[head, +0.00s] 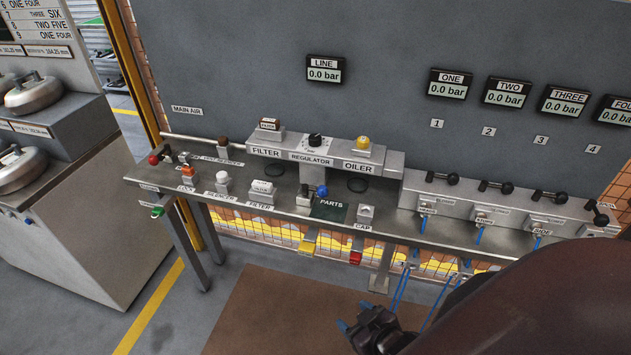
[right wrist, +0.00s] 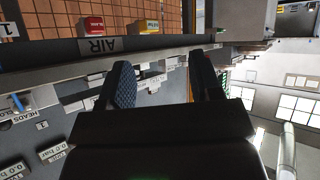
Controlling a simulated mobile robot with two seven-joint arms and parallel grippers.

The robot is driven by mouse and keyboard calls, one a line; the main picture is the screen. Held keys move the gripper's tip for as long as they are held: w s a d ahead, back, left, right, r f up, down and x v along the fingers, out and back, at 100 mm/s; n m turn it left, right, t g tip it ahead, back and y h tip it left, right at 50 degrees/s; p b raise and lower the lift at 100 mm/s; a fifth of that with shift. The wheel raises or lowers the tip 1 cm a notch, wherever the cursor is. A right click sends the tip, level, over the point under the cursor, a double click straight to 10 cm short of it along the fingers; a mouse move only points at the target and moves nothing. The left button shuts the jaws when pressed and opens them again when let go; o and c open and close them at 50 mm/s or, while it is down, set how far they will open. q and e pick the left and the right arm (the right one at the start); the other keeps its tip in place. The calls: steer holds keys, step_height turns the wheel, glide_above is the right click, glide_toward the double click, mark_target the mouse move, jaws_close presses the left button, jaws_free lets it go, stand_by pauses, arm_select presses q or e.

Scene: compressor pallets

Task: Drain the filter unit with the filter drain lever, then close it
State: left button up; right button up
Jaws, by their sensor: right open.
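The filter unit (head: 264,152) is the grey block labelled FILTER on the back panel, left of the regulator (head: 315,150) and oiler (head: 362,155). A brown labelled cap sits on top of it. I cannot tell for sure which part is its drain lever; a blue-knobbed lever (head: 322,191) stands on the bench below, by the PARTS mat (head: 328,210). My right gripper (head: 354,315) is open and empty, low in front of the bench and apart from the filter. Its two fingers also show in the right wrist view (right wrist: 163,78). My left gripper is not in view.
The LINE gauge (head: 325,70) reads 0.0 bar. The bench (head: 240,215) carries small labelled parts and a red-knobbed lever (head: 153,160) at left. Several black-handled valves stand at right, with blue hoses below. A grey cabinet (head: 85,205) stands at left. Floor before the bench is clear.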

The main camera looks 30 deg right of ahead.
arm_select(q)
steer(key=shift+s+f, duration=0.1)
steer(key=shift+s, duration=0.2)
